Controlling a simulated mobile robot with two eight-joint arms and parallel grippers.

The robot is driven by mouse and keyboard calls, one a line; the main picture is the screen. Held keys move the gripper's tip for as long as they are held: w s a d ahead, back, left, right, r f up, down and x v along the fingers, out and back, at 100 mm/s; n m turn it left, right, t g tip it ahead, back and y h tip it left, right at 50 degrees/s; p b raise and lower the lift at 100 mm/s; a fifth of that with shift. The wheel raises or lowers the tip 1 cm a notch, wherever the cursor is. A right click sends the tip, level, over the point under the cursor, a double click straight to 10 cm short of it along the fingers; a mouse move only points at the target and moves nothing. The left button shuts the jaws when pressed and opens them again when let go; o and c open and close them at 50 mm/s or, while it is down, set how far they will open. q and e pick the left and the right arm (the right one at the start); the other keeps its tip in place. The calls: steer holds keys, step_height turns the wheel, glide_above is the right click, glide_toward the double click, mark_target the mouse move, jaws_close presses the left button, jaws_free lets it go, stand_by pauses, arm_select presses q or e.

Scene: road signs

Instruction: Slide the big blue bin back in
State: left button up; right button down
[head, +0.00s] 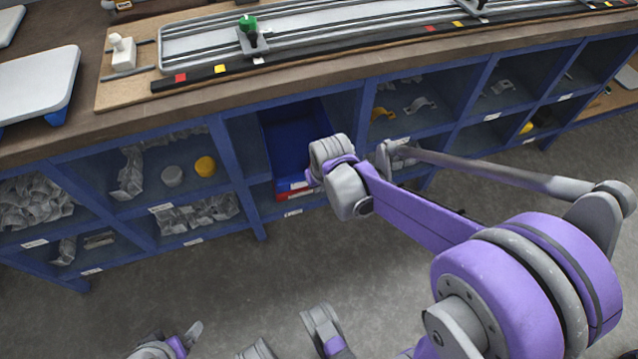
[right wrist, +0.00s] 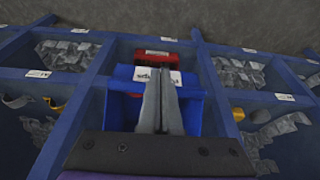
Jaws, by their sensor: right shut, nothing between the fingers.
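The big blue bin (head: 288,140) sits in an upper middle compartment of the blue shelf unit, its open inside facing up. Its front wall carries a white label, which also shows in the right wrist view on the bin (right wrist: 122,74). My right gripper (right wrist: 161,75) is shut and empty, its tips at the label on the bin's front; I cannot tell whether they touch it. In the head view my right wrist (head: 345,185) hides the bin's right front corner, and the right fingers are not clear there.
A red bin (right wrist: 150,55) sits just below the blue one. Neighbouring compartments hold grey parts (head: 200,213) and a yellow cap (head: 205,166). The worktop (head: 350,83) overhangs above. The grey floor (head: 200,285) in front is clear apart from my own parts.

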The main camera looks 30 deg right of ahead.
steer(key=w+d+f+b, duration=0.1)
steer(key=w+f+b, duration=0.1)
steer(key=w+f, duration=0.3)
steer(key=shift+w+d+f+b, duration=0.15)
steer(key=shift+w+f+b, duration=0.15)
steer(key=shift+f+b, duration=0.15)
steer(key=w, duration=0.3)
steer(key=w+d, duration=0.1)
steer(key=w, duration=0.3)
steer(key=w+d+p, duration=0.1)
steer(key=w, duration=0.2)
steer(key=shift+w+d, duration=0.2)
steer(key=shift+w, duration=0.1)
steer(key=shift+s+f, duration=0.1)
